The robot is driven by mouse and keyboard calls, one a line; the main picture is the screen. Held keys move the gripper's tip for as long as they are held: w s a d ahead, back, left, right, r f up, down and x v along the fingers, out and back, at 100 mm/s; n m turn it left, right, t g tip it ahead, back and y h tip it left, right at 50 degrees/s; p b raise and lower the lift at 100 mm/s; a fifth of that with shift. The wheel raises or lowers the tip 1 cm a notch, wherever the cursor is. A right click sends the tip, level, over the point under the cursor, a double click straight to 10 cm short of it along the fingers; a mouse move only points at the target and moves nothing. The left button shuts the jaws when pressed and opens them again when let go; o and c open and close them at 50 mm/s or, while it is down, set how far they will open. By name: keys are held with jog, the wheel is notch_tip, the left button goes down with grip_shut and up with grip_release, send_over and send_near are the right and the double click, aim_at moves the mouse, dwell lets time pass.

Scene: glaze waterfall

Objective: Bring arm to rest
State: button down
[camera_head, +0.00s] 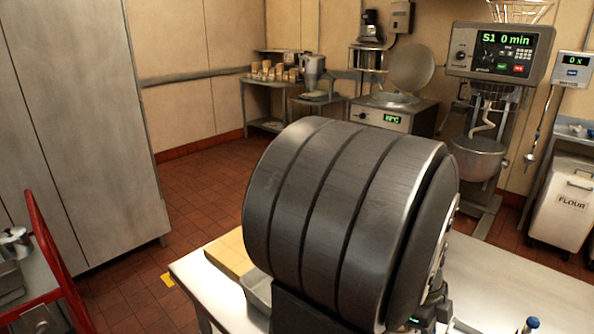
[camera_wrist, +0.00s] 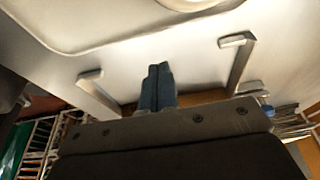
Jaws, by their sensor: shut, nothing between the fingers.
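My gripper (camera_wrist: 158,72) shows in the wrist view with its two blue-grey fingers pressed together and nothing between them. It points towards a pale panel (camera_wrist: 200,52) with bracket-like pieces at both sides; I cannot tell whether the fingertips touch it. In the head view my large dark arm link fills the middle and hides much of the steel table (camera_head: 490,270). I cannot make out the gripper's fingers there.
A tan board (camera_head: 230,252) and a metal pan (camera_head: 257,290) are at the table's left end. A mixer (camera_head: 478,157) and a flour bin (camera_head: 567,203) stand behind on the right. A red-framed cart (camera_head: 52,262) is at left. Tiled floor (camera_head: 205,185) lies open between.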

jog(key=w+a, duration=0.3)
jog(key=shift+w+a, duration=0.4)
jog(key=d+v, duration=0.1)
jog(key=v, duration=0.9)
jog(key=shift+s+r, duration=0.2)
jog(key=shift+r, duration=0.3)
jog(key=c, duration=2.1)
grip_release()
